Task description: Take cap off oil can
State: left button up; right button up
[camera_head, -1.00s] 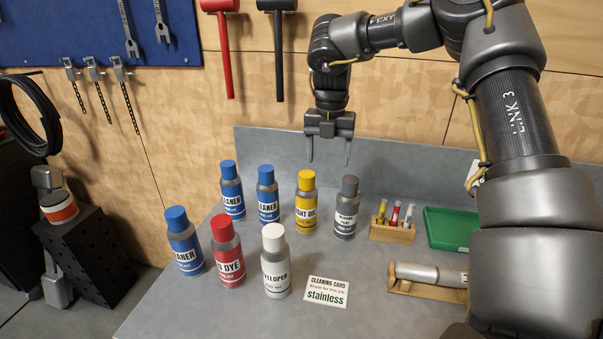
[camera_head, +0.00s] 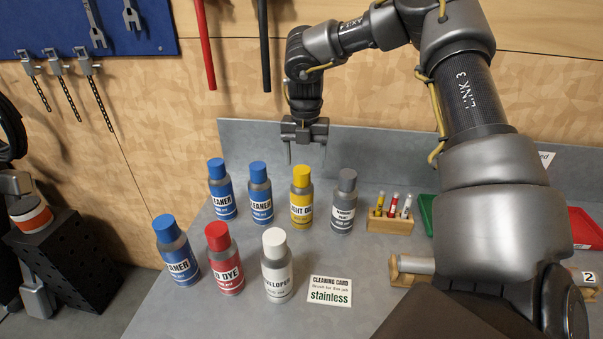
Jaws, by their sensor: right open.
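The oil can (camera_head: 301,210) is a yellow can labelled "LIGHT OIL", standing upright in the back row on the grey bench. Its yellow cap (camera_head: 301,175) is on top. My right gripper (camera_head: 307,158) is open and empty, pointing down with two thin fingers apart. In the picture it shows just above the cap, seemingly above or behind it; the exact depth is unclear. It does not appear to touch the cap. My left gripper is not in view.
Blue-capped cleaner cans (camera_head: 260,200) stand left of the oil can, a grey-capped can (camera_head: 343,208) close at right. Red (camera_head: 225,265) and white-capped (camera_head: 277,270) cans stand in front. A wooden rack (camera_head: 390,222) of vials and a cleaning card (camera_head: 330,291) lie nearby.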

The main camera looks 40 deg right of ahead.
aim_at(302, 169)
jog(key=shift+a, duration=0.25)
jog(key=f+p, duration=0.2)
jog(key=f, duration=0.1)
jog(key=f+p, duration=0.1)
jog(key=shift+w+f, duration=0.2)
jog(key=shift+w, duration=0.05)
jog(key=shift+f, duration=0.35)
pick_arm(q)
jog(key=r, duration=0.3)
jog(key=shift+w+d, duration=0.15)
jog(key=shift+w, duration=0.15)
pick_arm(e)
jog(key=shift+a, duration=0.1)
jog(key=shift+s+r, duration=0.1)
jog(key=shift+c, duration=0.3)
jog(key=c, duration=1)
